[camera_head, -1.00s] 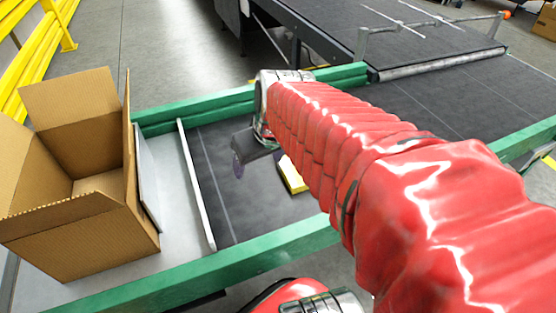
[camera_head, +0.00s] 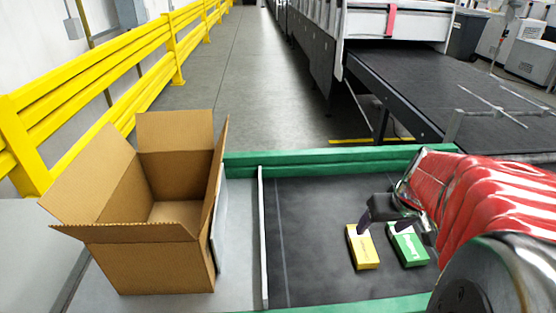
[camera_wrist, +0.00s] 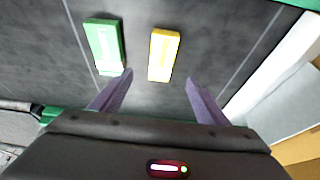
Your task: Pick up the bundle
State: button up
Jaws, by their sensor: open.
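Two small flat bundles lie on the dark belt: a yellow one (camera_head: 362,247) and a green one (camera_head: 409,244) with white lettering to its right. In the wrist view the yellow bundle (camera_wrist: 163,54) lies ahead of the gap between my fingers, and the green bundle (camera_wrist: 104,46) lies to the left, its near end close to the left fingertip. My gripper (camera_wrist: 158,80) is open and empty; in the head view (camera_head: 385,225) it hangs over the far ends of the bundles. Its height above the belt is hard to judge.
An open, seemingly empty cardboard box (camera_head: 155,262) stands left of the belt (camera_head: 310,215), beyond a thin pale divider (camera_head: 263,240). Green rails (camera_head: 340,157) border the belt's far and near sides. A yellow guard rail (camera_head: 120,75) runs along the left. The belt left of the yellow bundle is clear.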

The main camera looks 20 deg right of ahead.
send_over(362, 242)
jog(key=s, duration=0.3)
jog(key=shift+a+f, duration=0.15)
jog(key=shift+f, duration=1.8)
jog(key=shift+a+f, duration=0.15)
jog(key=shift+f, duration=1.8)
jog(key=shift+x, duration=2.6)
jog(key=shift+w+a+r, duration=0.1)
jog(key=shift+w, duration=0.1)
jog(key=shift+c, duration=0.5)
jog(key=c, duration=1.1)
jog(key=shift+r, duration=0.1)
notch_tip(362, 242, up, 10)
